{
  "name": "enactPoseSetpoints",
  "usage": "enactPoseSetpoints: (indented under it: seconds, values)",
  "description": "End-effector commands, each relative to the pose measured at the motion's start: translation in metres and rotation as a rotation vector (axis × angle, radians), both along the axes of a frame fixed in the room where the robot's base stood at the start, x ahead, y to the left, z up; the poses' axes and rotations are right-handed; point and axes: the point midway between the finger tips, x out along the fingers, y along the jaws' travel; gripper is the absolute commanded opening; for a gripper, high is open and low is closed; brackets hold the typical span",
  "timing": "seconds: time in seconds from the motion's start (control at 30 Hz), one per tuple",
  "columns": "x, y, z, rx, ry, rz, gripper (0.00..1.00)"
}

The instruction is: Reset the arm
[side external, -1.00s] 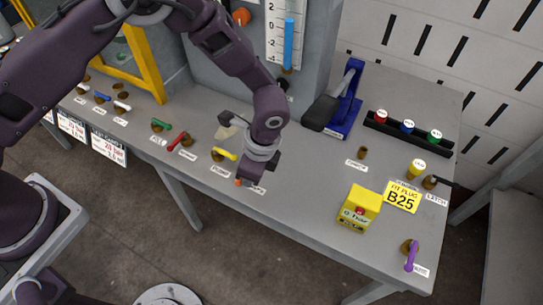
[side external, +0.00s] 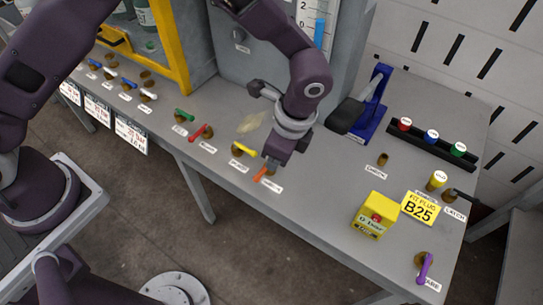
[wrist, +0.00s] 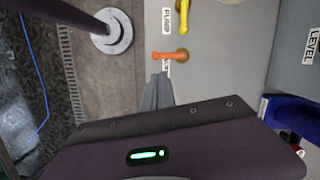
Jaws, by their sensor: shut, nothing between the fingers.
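My gripper (side external: 270,166) is shut and empty, low over the front part of the grey bench, right at the orange lever (side external: 262,174). In the wrist view, the grey fingertips (wrist: 158,80) point at the orange lever (wrist: 168,56) and appear just beside it. I cannot tell whether they touch it. The yellow lever (side external: 244,149) is just left of my gripper in the side view. It also shows near the top of the wrist view (wrist: 184,17).
Red (side external: 198,133) and green (side external: 184,115) levers run leftward along the bench. A blue stand with a black handle (side external: 371,108) rises behind right. A yellow box (side external: 375,214), a B25 plate (side external: 420,209) and a purple lever (side external: 425,269) are at right.

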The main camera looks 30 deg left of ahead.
Motion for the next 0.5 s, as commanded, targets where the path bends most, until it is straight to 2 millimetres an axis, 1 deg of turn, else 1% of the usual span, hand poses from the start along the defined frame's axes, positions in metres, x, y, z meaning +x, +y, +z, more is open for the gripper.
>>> enactPoseSetpoints:
  seconds: [0.07,0.13,0.17,0.2,0.27,0.3,0.37,0.4,0.47,0.5]
  values:
    - [0.003,0.005,0.014,-0.008,-0.018,0.028,0.0]
    - [0.008,0.02,0.049,-0.029,-0.063,0.104,0.0]
    - [0.009,0.029,0.07,-0.044,-0.09,0.153,0.0]
    - [0.008,0.045,0.101,-0.065,-0.132,0.231,0.0]
    - [-0.001,0.072,0.145,-0.099,-0.194,0.361,0.0]
    - [-0.011,0.09,0.171,-0.124,-0.235,0.447,0.0]
    - [-0.03,0.114,0.204,-0.164,-0.295,0.575,0.0]
    - [-0.046,0.13,0.222,-0.193,-0.333,0.662,0.0]
    - [-0.072,0.151,0.244,-0.241,-0.392,0.791,0.0]
    - [-0.09,0.162,0.255,-0.275,-0.429,0.874,0.0]
